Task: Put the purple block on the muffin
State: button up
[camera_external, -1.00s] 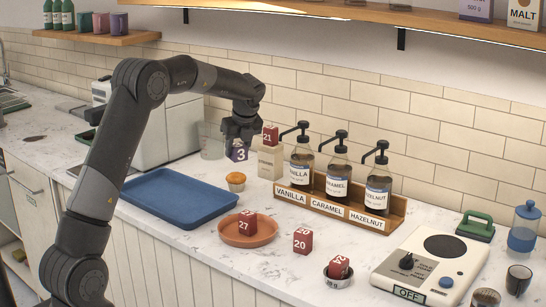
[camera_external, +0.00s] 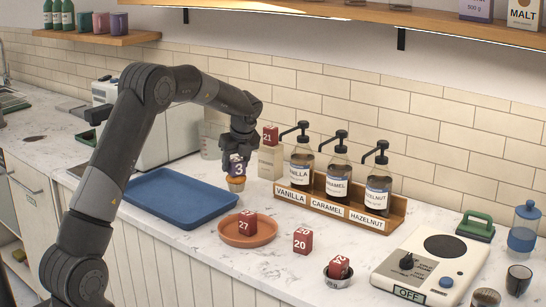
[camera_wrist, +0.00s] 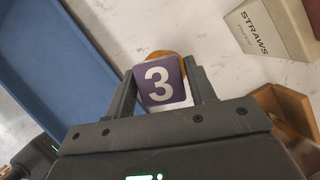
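The purple block (camera_external: 237,168), marked 3, is between the fingers of my gripper (camera_external: 238,158), which is shut on it. The muffin (camera_external: 236,184) stands on the counter directly under the block, to the right of the blue tray. In the external view the block's lower edge meets the muffin top; I cannot tell whether it rests there or hangs just above. In the wrist view the purple block (camera_wrist: 161,83) shows its white 3 between the two fingers (camera_wrist: 163,90), and only a strip of the muffin (camera_wrist: 165,54) shows behind it.
The blue tray (camera_external: 160,205) lies left of the muffin. The straws box (camera_external: 270,162) with a red block (camera_external: 270,136) on top stands close on the right. The syrup rack (camera_external: 340,208), terracotta dish (camera_external: 230,240) and another red block (camera_external: 303,240) are further right and forward.

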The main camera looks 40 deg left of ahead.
jog(key=shift+o, duration=1.2)
jog(key=shift+r, duration=0.1)
jog(key=v, duration=1.2)
jog(key=s+d+r+n, duration=0.3)
jog(key=s+r+n, duration=0.15)
jog(key=s, duration=0.35)
jog(key=s+d+r+n+t+h, duration=0.25)
jog(key=s+n, duration=0.35)
jog(key=s, duration=0.6)
jog(key=s+d+f+n+h, duration=0.1)
jog(key=s+d+f+n, duration=0.1)
jog(key=s+n, duration=0.4)
jog(key=s+d+f+n+t, duration=0.1)
jog(key=s+d+f+n, duration=0.2)
jog(key=s, duration=1.2)
jog(key=n, duration=0.3)
jog(key=shift+f+h, duration=0.35)
jog(key=shift+f, duration=0.05)
jog(key=shift+s+d, duration=0.1)
